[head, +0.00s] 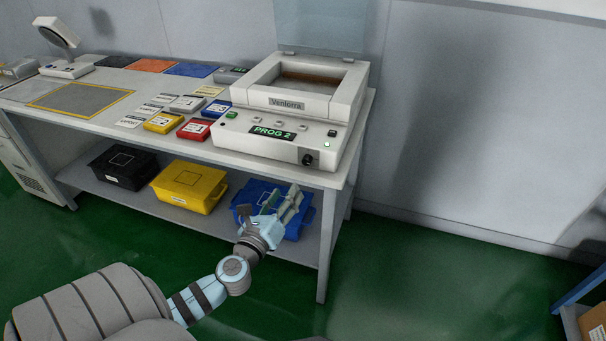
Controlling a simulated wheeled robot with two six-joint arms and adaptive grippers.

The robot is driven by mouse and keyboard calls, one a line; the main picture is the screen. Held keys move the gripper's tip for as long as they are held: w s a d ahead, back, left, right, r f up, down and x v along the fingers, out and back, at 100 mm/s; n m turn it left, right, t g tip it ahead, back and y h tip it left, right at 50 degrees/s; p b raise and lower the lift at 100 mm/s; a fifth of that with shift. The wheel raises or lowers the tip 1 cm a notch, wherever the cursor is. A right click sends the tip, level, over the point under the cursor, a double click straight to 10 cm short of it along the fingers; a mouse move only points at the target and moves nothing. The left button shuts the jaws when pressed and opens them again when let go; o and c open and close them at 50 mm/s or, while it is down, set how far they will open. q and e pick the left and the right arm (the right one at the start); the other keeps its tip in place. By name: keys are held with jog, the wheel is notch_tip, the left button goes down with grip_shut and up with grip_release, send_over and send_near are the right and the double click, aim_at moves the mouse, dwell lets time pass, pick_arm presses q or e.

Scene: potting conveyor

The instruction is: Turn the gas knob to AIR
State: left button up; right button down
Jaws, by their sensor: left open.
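A white machine marked "Ventorra" (230,124) stands on the right end of the workbench, with its clear lid raised. A small round black knob (307,159) sits at the right of its sloped front panel, beside the green-lit "PROG 2" display (272,132). Any gas or AIR marking by the knob is too small to read. My left gripper (279,200) is open and empty. It shows below and a little left of the knob, in front of the lower shelf, and does not touch the knob. My right gripper is out of view.
The bench (75,123) holds blue, red and yellow labelled blocks, cards and mats. Below, black (123,170), yellow (188,187) and blue (299,217) bins sit on the shelf, the blue one partly behind my gripper.

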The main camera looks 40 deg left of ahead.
aim_at(305, 163)
pick_arm(q)
jog(key=x, duration=1.3)
jog(key=shift+a, duration=0.1)
grip_shut()
